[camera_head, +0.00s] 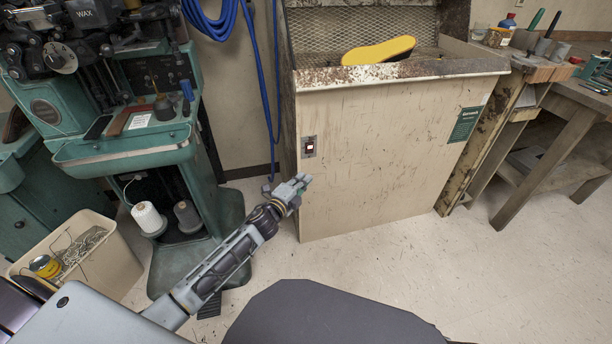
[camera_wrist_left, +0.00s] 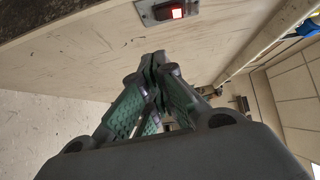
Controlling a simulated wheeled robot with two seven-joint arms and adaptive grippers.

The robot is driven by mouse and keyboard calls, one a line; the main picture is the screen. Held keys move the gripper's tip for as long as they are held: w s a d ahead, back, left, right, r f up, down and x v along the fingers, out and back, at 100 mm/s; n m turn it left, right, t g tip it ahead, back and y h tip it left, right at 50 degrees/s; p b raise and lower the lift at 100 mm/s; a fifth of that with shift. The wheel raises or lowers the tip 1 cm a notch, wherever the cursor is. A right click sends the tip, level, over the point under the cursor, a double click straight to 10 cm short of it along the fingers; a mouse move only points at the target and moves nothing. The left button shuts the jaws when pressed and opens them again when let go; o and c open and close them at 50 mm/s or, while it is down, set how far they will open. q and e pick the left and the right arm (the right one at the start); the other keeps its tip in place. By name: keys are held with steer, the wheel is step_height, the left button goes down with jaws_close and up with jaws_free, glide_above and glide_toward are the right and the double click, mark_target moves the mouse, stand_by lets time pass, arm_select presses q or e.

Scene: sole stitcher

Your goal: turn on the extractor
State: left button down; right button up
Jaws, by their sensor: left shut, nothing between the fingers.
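The extractor is a beige cabinet (camera_head: 385,170) with a mesh-backed tray on top. Its switch (camera_head: 309,147) sits on a metal plate near the left edge of the front panel and shows a red rocker. In the left wrist view the switch (camera_wrist_left: 172,11) glows red at the top, beyond my fingertips. My left gripper (camera_head: 302,181) is shut and empty, a little below the switch in the head view. It also shows in the left wrist view (camera_wrist_left: 156,62), with its fingertips together. They look apart from the switch. My right gripper is out of view.
A green stitching machine (camera_head: 130,150) stands at the left, with a beige bin (camera_head: 75,255) beside it. Blue hose (camera_head: 268,90) hangs left of the cabinet. A yellow sole (camera_head: 378,51) lies in the cabinet's top tray. A wooden workbench (camera_head: 560,130) stands at the right.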

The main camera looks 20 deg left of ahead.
arm_select(q)
steer(key=shift+v, duration=1.05)
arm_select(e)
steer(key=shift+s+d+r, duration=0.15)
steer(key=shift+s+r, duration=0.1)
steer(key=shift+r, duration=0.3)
arm_select(q)
steer(key=shift+f, duration=0.15)
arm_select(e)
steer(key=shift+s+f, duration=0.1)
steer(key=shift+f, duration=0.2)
